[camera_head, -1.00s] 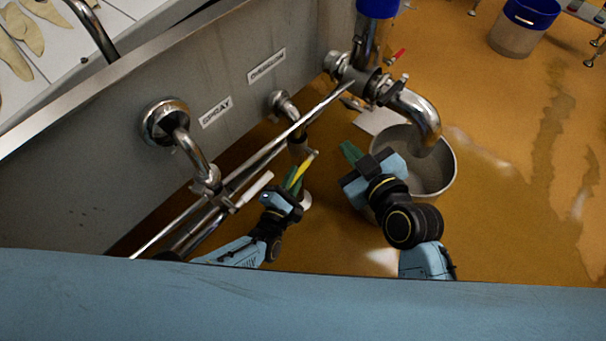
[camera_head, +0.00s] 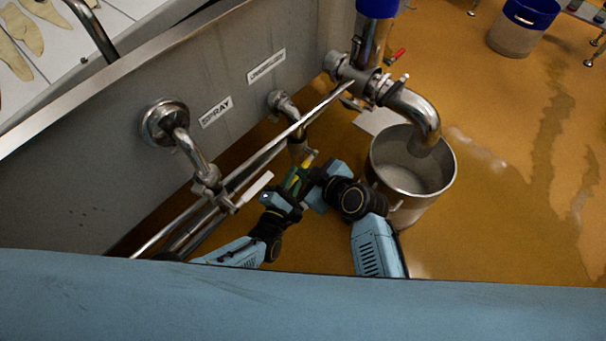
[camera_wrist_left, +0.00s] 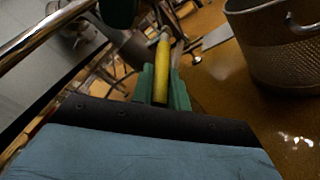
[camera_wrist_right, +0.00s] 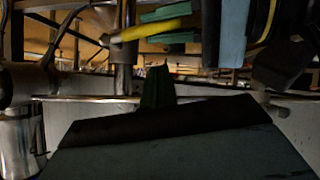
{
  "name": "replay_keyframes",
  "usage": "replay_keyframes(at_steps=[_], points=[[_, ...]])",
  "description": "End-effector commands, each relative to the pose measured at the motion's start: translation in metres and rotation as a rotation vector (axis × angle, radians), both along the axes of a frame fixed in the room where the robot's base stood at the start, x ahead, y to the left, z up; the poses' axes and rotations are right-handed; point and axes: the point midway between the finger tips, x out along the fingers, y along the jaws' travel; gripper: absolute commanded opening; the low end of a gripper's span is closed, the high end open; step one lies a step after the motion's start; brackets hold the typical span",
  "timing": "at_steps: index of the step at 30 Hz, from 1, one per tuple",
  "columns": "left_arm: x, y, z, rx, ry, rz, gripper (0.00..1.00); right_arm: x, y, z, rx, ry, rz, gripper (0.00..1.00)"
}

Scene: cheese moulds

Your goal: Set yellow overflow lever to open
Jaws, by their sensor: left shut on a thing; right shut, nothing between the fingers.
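The yellow lever (camera_wrist_left: 162,65) runs between the green fingers of my left gripper (camera_wrist_left: 163,92), which is shut on it. In the head view the left gripper (camera_head: 293,184) is at the lower end of the pipe under the right-hand wall outlet, and only a bit of yellow shows. In the right wrist view the yellow lever (camera_wrist_right: 150,31) shows in the left gripper's green fingers. My right gripper (camera_wrist_right: 157,85) is shut and empty, just below the lever in that view. In the head view its fingers are largely hidden beside the left gripper.
A steel pot (camera_head: 440,178) stands on the wet orange floor right of my right gripper, under a curved pipe (camera_head: 423,117). Long steel pipes (camera_head: 262,158) run along the tank wall (camera_head: 95,175). A red-handled valve (camera_head: 397,55) is at the back.

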Motion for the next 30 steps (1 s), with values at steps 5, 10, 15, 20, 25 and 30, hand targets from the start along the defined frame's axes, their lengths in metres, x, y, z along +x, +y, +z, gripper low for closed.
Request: replay_keyframes(at_steps=[5, 10, 15, 20, 25, 30], points=[[-0.002, -0.001, -0.001, 0.000, 0.001, -0.003, 0.00, 0.012, 0.008, -0.020, -0.001, 0.003, 0.001, 0.00], [-0.002, -0.001, -0.001, 0.000, 0.001, -0.003, 0.00, 0.018, 0.008, -0.036, 0.001, 0.002, 0.000, 0.00], [-0.002, -0.001, -0.001, 0.001, 0.002, -0.003, 0.00, 0.020, 0.008, -0.043, 0.000, 0.000, 0.000, 0.00], [-0.002, -0.001, -0.001, 0.001, 0.002, -0.003, 0.00, 0.020, 0.008, -0.044, 0.000, -0.001, -0.001, 0.00], [-0.002, -0.001, -0.001, 0.001, 0.002, -0.003, 0.00, 0.020, 0.008, -0.044, 0.000, -0.001, -0.001, 0.00], [-0.002, -0.001, -0.001, 0.001, 0.002, -0.003, 0.00, 0.021, 0.008, -0.048, -0.002, -0.002, 0.002, 0.00]])
